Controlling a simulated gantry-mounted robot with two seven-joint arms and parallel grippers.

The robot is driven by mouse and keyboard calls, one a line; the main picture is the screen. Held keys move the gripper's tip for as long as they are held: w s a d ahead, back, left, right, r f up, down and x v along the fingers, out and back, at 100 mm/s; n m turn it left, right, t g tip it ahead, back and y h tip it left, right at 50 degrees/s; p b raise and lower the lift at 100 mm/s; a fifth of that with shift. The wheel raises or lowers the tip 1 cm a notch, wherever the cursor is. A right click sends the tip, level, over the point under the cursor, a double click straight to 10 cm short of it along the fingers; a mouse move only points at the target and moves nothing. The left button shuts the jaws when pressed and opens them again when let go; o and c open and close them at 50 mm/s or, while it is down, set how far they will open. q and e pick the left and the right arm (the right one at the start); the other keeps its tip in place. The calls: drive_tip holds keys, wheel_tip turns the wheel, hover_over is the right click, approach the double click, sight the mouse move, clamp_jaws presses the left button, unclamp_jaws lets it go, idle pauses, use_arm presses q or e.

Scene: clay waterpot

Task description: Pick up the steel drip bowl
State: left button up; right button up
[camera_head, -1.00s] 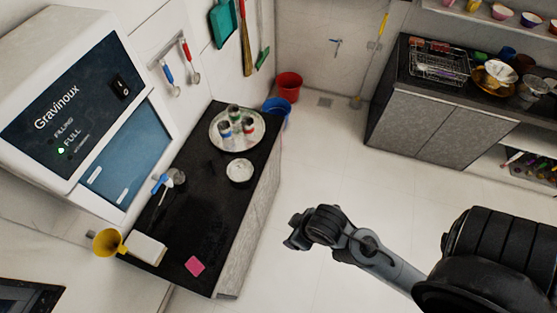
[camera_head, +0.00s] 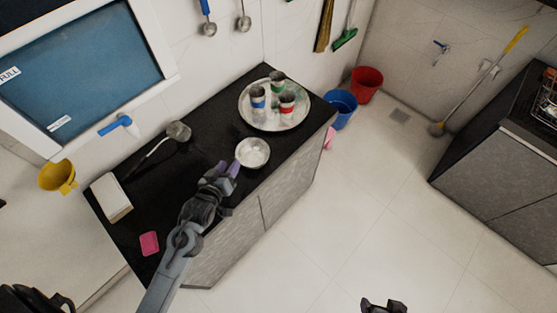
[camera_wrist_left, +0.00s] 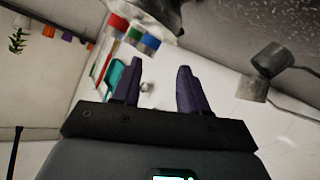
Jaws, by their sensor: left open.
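The steel drip bowl (camera_head: 252,153), small, round and shiny, stands upright on the black counter in front of the round tray. My left gripper (camera_head: 229,169) is open, its purple fingertips just at the bowl's near left side; I cannot tell whether they touch. In the left wrist view its two fingers (camera_wrist_left: 160,84) are apart with nothing seen gripped between them. I cannot clearly make out the bowl in that view. My right gripper (camera_head: 384,306) is partly in view at the bottom edge of the head view, its fingers unclear.
A steel tray (camera_head: 301,117) with striped cups (camera_head: 287,101) stands behind the bowl. A ladle (camera_head: 178,132), a pink sponge (camera_head: 149,243) and a white block (camera_head: 111,197) lie leftward. Blue (camera_head: 342,108) and red (camera_head: 367,83) buckets stand beyond the counter.

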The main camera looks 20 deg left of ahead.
use_arm(q)
drive_tip(key=shift+a+f+b, duration=0.2)
drive_tip(key=shift+f+b, duration=0.45)
drive_tip(key=shift+f, duration=0.25)
drive_tip(key=shift+w+f, duration=0.15)
drive_tip(key=shift+w, duration=0.2)
approach(241, 147)
drive_tip(key=shift+w+d+f+b, duration=0.15)
drive_tip(key=shift+w+b, duration=0.3)
drive_tip(key=shift+w, duration=0.7)
drive_tip(key=shift+a+b+x, duration=0.2)
drive_tip(key=shift+b+x, duration=0.05)
drive_tip(key=shift+x, duration=1.15)
drive_tip(key=shift+a+b+x, duration=0.15)
drive_tip(key=shift+b+x, duration=0.1)
drive_tip(key=shift+x, duration=1.15)
drive_tip(key=shift+s+f, duration=0.1)
drive_tip(key=shift+s, duration=0.1)
use_arm(e)
wheel_tip(241, 147, down, 4)
drive_tip(key=shift+s+a+f, duration=0.1)
drive_tip(key=shift+f, duration=0.05)
use_arm(q)
clamp_jaws()
